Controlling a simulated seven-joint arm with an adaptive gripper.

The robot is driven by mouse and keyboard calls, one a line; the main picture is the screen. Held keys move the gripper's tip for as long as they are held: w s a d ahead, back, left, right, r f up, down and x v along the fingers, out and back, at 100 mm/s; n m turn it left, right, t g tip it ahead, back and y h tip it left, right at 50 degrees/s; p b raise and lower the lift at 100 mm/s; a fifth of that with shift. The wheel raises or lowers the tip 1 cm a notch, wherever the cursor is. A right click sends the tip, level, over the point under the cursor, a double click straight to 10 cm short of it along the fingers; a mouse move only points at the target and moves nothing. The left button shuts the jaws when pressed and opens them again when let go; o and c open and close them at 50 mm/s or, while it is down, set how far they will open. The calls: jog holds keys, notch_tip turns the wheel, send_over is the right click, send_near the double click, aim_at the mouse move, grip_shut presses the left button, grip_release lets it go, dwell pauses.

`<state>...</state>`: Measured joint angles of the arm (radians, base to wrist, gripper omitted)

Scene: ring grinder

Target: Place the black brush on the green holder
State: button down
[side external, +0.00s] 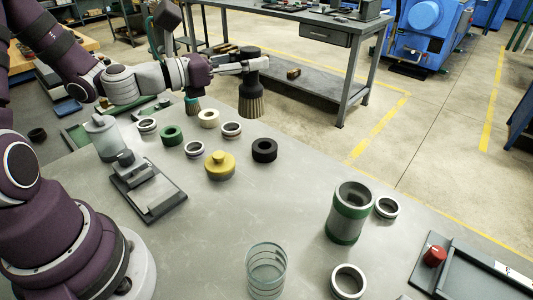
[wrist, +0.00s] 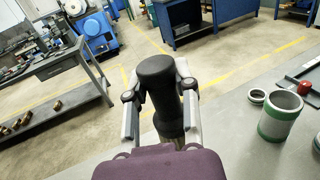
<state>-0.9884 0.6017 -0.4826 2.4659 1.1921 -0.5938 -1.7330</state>
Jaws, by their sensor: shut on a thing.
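The black brush (side external: 252,98) hangs bristles down from my gripper (side external: 256,66), raised above the far part of the grey table. In the wrist view, the brush's dark handle (wrist: 158,85) stands between the two fingers of my gripper (wrist: 160,98), which are shut on it. The green holder appears to be the grey open-topped cylinder with green bands (side external: 349,213), upright on the table, nearer the camera and right of the brush. It also shows at the right of the wrist view (wrist: 279,116). My gripper is well apart from it.
A pale metal ring (side external: 387,207) lies beside the banded cylinder. A clear green-edged cylinder (side external: 266,270) and another ring (side external: 348,282) stand nearer the camera. Bare tabletop separates these groups.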

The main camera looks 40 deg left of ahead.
jog(key=s+a+f+n+g+y, duration=0.25)
jog(key=a+n+y, duration=0.45)
jog(key=a+y, duration=0.4)
jog(key=s+a+f+n+g+y, duration=0.2)
jog(key=a+n+g+y, duration=0.2)
jog(key=a+n+y, duration=0.7)
jog(key=f+m, duration=0.1)
jog(key=f, duration=0.1)
jog(key=a+f+m, duration=0.1)
jog(key=f, duration=0.2)
jog(key=a+f+h, duration=0.1)
jog(key=f, duration=0.2)
jog(key=shift+s+a+f+m, duration=0.15)
jog(key=shift+a+m, duration=0.1)
jog(key=shift+m, duration=0.15)
jog(key=c, duration=0.8)
grip_release()
jog(key=shift+f, duration=0.1)
jog(key=shift+c, duration=0.2)
